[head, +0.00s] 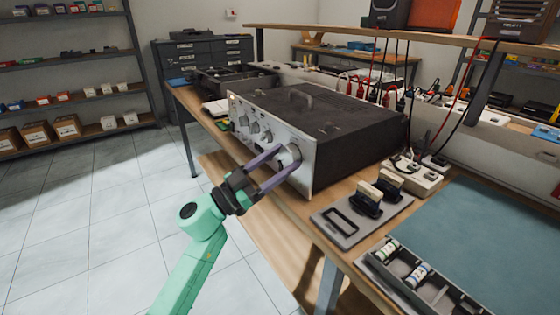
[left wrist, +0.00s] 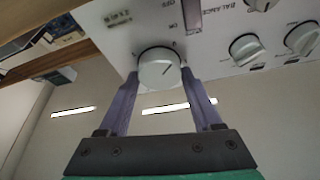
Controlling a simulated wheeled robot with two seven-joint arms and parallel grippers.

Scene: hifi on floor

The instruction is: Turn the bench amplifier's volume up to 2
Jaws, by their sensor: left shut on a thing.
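The bench amplifier (head: 330,120) stands on the wooden workbench, a dark box with a silver front panel facing left. Its large round volume knob (head: 289,156) sits at the near end of the panel. The fingers also show in the left wrist view (left wrist: 158,88). The scale numbers around the knob are too small to read. My right gripper is not in view.
Smaller knobs (head: 254,127) line the panel beyond. A grey plate with dark-based plugs (head: 366,200) and a tray of small bottles (head: 400,262) lie on the near bench. Red and black cables (head: 375,70) hang behind. The tiled floor left of the bench is clear.

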